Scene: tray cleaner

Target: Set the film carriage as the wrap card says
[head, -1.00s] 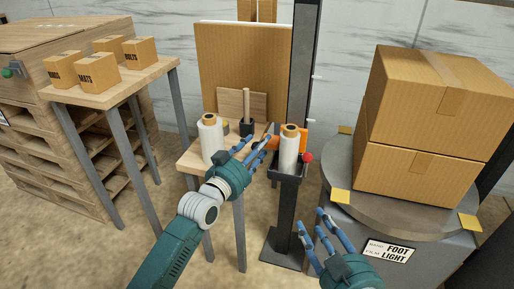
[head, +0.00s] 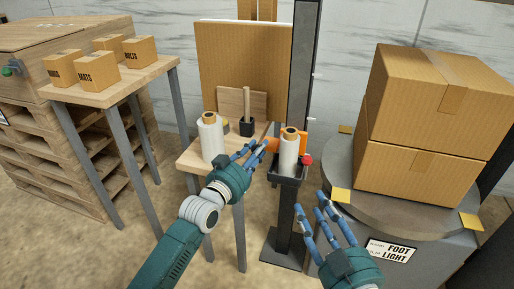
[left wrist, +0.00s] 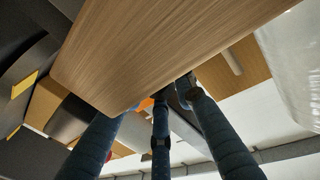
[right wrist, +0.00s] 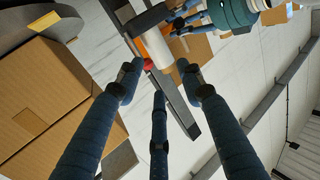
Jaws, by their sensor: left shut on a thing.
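The film carriage (head: 288,178) is a dark tray on the mast (head: 302,75), with an upright film roll (head: 289,155), an orange part (head: 304,140) and a red knob (head: 306,160). The wrap card (head: 390,252) on the turntable base reads FOOT and LIGHT. My left gripper (head: 256,150) is left of the carriage, by the small table's right edge.
The small table (head: 190,160) holds another film roll (head: 211,138) and a black block (head: 247,127) with a wooden stick. Two stacked cartons (head: 420,125) stand on the turntable (head: 345,190). A side table (head: 105,97) holds several small boxes. Floor is clear between the tables.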

